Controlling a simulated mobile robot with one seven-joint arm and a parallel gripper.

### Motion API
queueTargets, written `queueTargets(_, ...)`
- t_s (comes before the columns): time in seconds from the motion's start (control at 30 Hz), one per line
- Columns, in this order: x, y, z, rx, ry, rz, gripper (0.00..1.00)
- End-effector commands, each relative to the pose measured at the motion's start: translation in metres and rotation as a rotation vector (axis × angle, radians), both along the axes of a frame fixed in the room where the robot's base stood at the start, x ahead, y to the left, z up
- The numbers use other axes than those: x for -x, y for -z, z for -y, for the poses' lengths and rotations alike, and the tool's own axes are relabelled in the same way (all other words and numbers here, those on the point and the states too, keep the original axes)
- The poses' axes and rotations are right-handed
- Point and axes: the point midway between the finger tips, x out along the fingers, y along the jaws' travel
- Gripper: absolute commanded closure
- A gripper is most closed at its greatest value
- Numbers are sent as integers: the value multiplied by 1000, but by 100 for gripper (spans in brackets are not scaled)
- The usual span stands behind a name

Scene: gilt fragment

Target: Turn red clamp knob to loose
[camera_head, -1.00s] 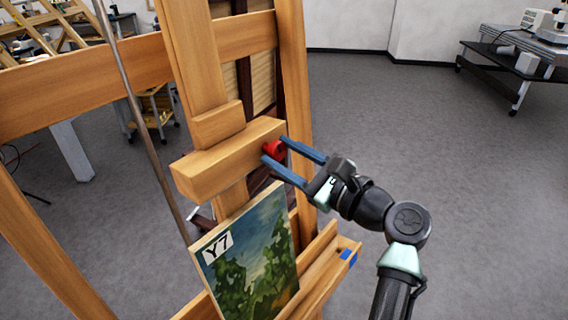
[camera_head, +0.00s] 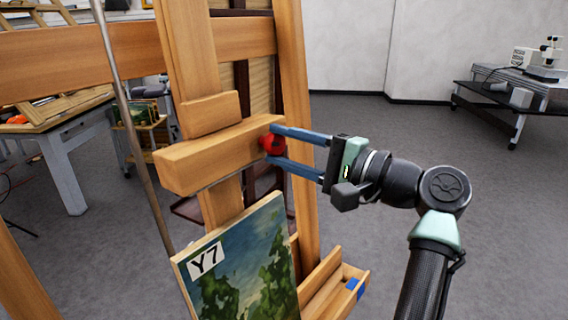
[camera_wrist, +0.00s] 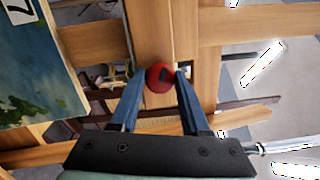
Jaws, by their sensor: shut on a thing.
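The red clamp knob (camera_head: 272,145) sits at the right end of the wooden clamp block (camera_head: 215,160) on the easel. It also shows in the wrist view as a round red knob (camera_wrist: 159,78) with a dark mark on its face. My gripper (camera_head: 276,146) reaches in from the right with its two blue fingers around the knob. In the wrist view its fingertips (camera_wrist: 160,72) are on either side of the knob, shut on it. Part of the knob is hidden behind the fingers.
A painting labelled Y7 (camera_head: 240,270) stands on the easel's lower ledge (camera_head: 330,285) below the clamp. A thin metal rod (camera_head: 130,110) rises to the left. A dark bench with instruments (camera_head: 500,95) stands at the back right. The floor to the right is clear.

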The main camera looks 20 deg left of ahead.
Motion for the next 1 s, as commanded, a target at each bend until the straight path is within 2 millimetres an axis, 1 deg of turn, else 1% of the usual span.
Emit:
queueTargets(0.1,-1,1,0,42,-15,106,100)
queueTargets(1.0,-2,-4,1,394,-132,878,100)
